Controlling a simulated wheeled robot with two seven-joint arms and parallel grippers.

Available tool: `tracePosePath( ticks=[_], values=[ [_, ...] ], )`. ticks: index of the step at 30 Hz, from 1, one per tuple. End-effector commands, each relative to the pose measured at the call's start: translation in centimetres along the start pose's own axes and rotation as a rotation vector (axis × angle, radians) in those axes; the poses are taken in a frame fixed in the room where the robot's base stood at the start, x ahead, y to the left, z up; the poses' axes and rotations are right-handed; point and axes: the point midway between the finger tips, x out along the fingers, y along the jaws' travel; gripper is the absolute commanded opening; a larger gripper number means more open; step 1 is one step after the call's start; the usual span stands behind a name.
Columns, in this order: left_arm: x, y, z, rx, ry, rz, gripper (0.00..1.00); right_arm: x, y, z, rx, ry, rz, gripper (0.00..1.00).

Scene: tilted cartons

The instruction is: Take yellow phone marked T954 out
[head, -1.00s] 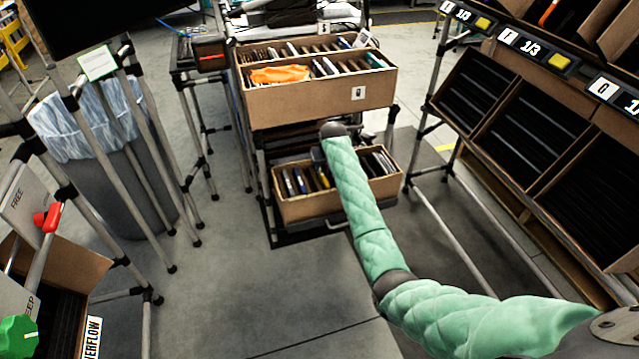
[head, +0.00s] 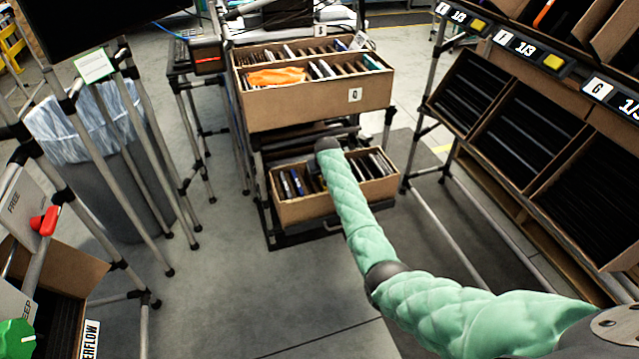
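The lower carton (head: 303,209) is a brown box on the bottom shelf of the cart, holding a row of upright phones. Blue and dark phones (head: 291,184) stand at its left, and dark and pale ones (head: 374,163) at its right. My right gripper (head: 321,176) is at the middle of this carton, mostly hidden behind my wrist and green-sleeved arm. Its fingers are too small and covered to judge. I cannot clearly make out the yellow phone now; the carton's middle is covered. No T954 mark is readable. My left gripper is out of view.
A larger upper carton (head: 318,106) with an orange item (head: 276,77) and many slots sits above the lower one. A rack of dark bins (head: 517,127) stands at right. A lined waste bin (head: 95,165) and poles stand at left. The front floor is clear.

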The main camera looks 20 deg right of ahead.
Motion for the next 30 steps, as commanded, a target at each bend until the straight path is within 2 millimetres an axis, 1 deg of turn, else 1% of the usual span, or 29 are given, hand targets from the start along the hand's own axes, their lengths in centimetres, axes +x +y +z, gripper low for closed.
tracePosePath(
  ticks=[1,2,3,5,6,7,8,16,20,23,30],
  values=[
    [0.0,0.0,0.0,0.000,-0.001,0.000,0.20,0.0,0.0,0.0,0.000,0.000,0.000,0.39],
    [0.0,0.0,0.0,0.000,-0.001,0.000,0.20,0.0,0.0,0.0,0.000,0.000,0.000,0.35],
    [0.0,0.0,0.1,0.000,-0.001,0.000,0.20,0.0,0.0,0.0,0.000,0.000,0.000,0.27],
    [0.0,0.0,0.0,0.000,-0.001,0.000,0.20,0.0,0.0,0.0,0.000,0.000,0.000,0.16],
    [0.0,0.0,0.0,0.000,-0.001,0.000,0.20,0.0,0.0,0.0,0.000,0.000,0.000,0.08],
    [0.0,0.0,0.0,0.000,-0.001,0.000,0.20,0.0,0.0,0.0,0.000,0.000,0.000,0.02],
    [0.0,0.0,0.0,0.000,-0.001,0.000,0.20,0.0,0.0,0.0,0.000,0.000,0.000,0.00],
    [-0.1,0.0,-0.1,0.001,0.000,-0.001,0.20,-0.1,0.0,-0.1,0.000,0.001,0.000,0.00],
    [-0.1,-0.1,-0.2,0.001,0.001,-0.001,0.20,-0.8,0.0,-0.4,0.000,0.003,0.000,0.00],
    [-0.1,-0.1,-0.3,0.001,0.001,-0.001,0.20,-2.1,0.0,-1.0,0.000,0.003,0.000,0.00],
    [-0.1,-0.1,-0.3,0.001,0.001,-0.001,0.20,-6.2,0.0,-2.6,-0.001,0.004,0.000,0.00]
  ],
)
